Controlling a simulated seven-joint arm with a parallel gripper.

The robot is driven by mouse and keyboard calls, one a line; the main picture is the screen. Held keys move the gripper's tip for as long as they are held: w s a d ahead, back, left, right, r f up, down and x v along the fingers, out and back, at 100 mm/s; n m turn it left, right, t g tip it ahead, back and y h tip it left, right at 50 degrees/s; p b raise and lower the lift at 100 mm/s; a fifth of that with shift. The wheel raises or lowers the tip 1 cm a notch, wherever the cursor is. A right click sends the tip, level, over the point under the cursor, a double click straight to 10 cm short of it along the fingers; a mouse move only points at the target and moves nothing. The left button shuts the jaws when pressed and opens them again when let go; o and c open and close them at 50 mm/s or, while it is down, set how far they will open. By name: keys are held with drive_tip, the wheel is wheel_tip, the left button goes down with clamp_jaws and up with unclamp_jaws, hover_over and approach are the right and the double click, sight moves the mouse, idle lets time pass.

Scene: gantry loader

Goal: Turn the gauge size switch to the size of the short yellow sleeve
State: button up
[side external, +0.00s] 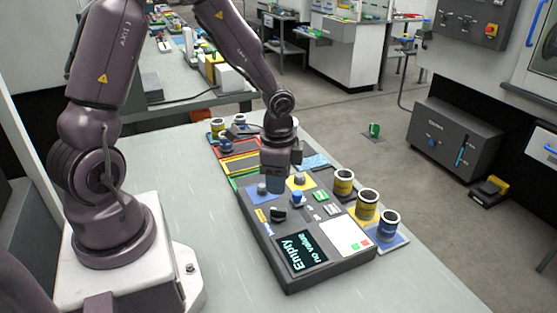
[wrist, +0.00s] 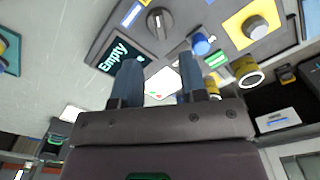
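The dark grey gauge panel (side external: 262,236) stands on the bench, its display (side external: 301,254) reading "Empty no value". A black rotary switch (side external: 278,214) sits beside the display; in the wrist view this switch (wrist: 159,22) has a pale pointer mark, and its size labels are not readable. My gripper (side external: 271,184) hangs over the far part of the panel. In the wrist view my gripper (wrist: 159,78) has its fingers apart with nothing between them, clear of the switch. Yellow sleeves (side external: 343,183) and (side external: 367,206) stand right of the panel; I cannot tell which is short.
A blue sleeve (side external: 389,225) stands on a blue pad at the right. A blue knob (side external: 297,198) and a grey knob on a yellow plate (wrist: 255,28) rise close to the switch. Coloured trays (side external: 240,162) and several sleeves lie behind. The bench's left front is clear.

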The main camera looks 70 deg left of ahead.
wheel_tip(320, 180, up, 5)
idle(0.5)
drive_tip(key=s+d+r+n+t, duration=0.2)
drive_tip(key=s+r, duration=0.3)
drive_tip(key=r, duration=0.3)
drive_tip(key=s+d+r+n+t, duration=0.3)
drive_tip(key=s+d+r+n, duration=0.1)
drive_tip(key=r, duration=0.4)
drive_tip(key=s+n, duration=0.1)
drive_tip(key=s, duration=0.1)
drive_tip(key=shift+s+r+t, duration=0.3)
